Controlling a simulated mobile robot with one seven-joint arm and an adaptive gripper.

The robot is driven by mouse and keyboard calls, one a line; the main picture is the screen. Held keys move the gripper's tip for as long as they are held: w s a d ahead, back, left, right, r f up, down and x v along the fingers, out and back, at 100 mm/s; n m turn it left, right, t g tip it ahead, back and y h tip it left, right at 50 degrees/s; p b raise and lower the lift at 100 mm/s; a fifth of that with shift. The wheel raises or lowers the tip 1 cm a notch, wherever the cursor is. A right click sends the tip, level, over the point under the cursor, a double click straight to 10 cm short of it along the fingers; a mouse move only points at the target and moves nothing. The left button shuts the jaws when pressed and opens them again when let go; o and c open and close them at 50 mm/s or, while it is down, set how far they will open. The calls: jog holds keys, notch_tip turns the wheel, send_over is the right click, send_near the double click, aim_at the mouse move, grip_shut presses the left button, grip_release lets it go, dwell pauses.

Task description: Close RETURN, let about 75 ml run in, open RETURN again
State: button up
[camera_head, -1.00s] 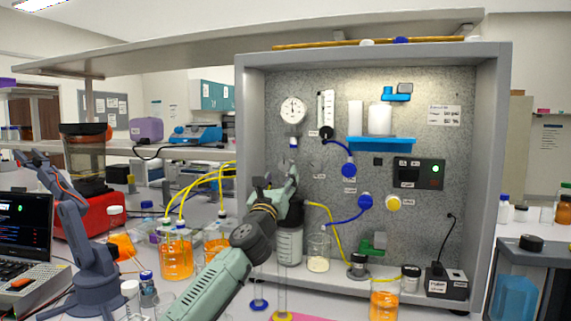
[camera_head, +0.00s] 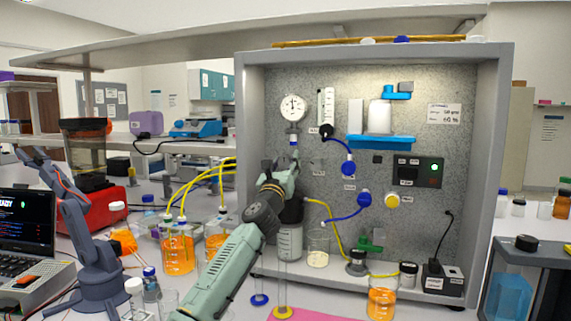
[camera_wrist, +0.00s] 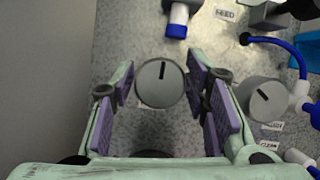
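My gripper (camera_wrist: 160,108) is open in the wrist view, its purple-padded fingers on either side of a round grey knob (camera_wrist: 160,83). The knob has a black mark pointing up, and small gaps show beside it. A second grey knob (camera_wrist: 262,100) with a slanted mark is to the right, outside the fingers. In the head view my gripper (camera_head: 279,168) is against the panel (camera_head: 330,90) and hides the knobs. Two measuring cylinders with a blue base (camera_head: 260,299) and a yellow base (camera_head: 283,312) stand in front.
A gauge (camera_head: 293,107) and blue tubing (camera_head: 345,216) are on the panel. A dark-topped bottle (camera_head: 290,240) and a beaker (camera_head: 318,250) stand close below my arm.

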jog(key=c, duration=0.8)
